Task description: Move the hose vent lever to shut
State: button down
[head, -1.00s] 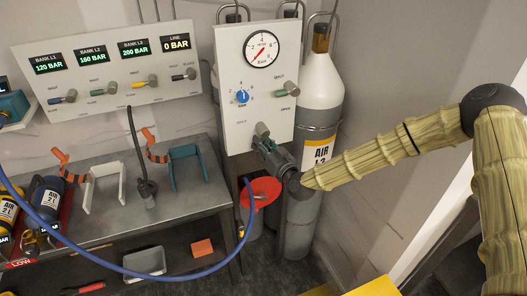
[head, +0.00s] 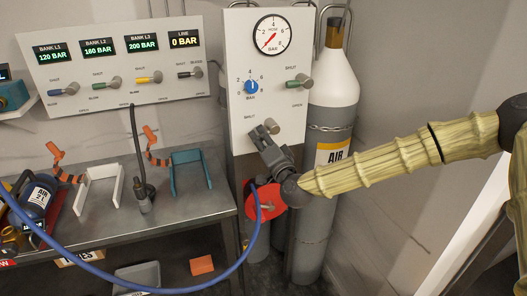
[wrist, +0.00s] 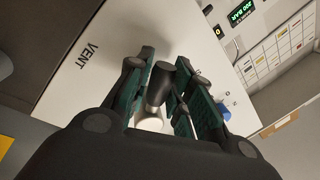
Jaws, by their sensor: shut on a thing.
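The hose vent lever (head: 271,126) is a small grey handle low on the white regulator panel (head: 241,100). My gripper (head: 262,137) is at this lever, reaching in from the lower right. In the wrist view, the dark lever handle (wrist: 160,84) stands between the two green-padded jaws of my gripper (wrist: 165,92), which are shut on it. A pale round part (wrist: 150,122) shows beneath the handle. The printed word VENT (wrist: 88,53) is on the panel, left of the jaws. The jaws hide part of the lever, and its exact setting cannot be told.
Above the lever are a blue knob (head: 252,87), a green-tipped lever (head: 299,82) and a round gauge (head: 272,35). A red disc (head: 267,205) is just below my gripper. A grey cylinder (head: 326,135) stands right of the panel. A blue hose (head: 190,288) loops at lower left.

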jog(key=m+b, duration=0.2)
jog(key=r+m+b, duration=0.1)
jog(key=m, duration=0.1)
jog(key=shift+s+a+t+h, duration=0.15)
jog(key=shift+a+t+h, duration=0.15)
jog(key=shift+h, duration=0.1)
jog(key=shift+r+m+h+b, duration=0.25)
jog(key=shift+r+m+b, duration=0.2)
jog(key=shift+m, duration=0.4)
jog(key=shift+r+m+h+b, duration=0.3)
jog(key=shift+m+b, duration=0.2)
jog(key=shift+m, duration=0.35)
jog(key=shift+r, duration=0.1)
jog(key=c, duration=1.3)
grip_release()
jog(key=shift+o, duration=0.2)
jog(key=v, duration=1.2)
jog(key=shift+f, duration=0.3)
jog(key=shift+f+y, duration=0.1)
jog(key=shift+y, duration=0.15)
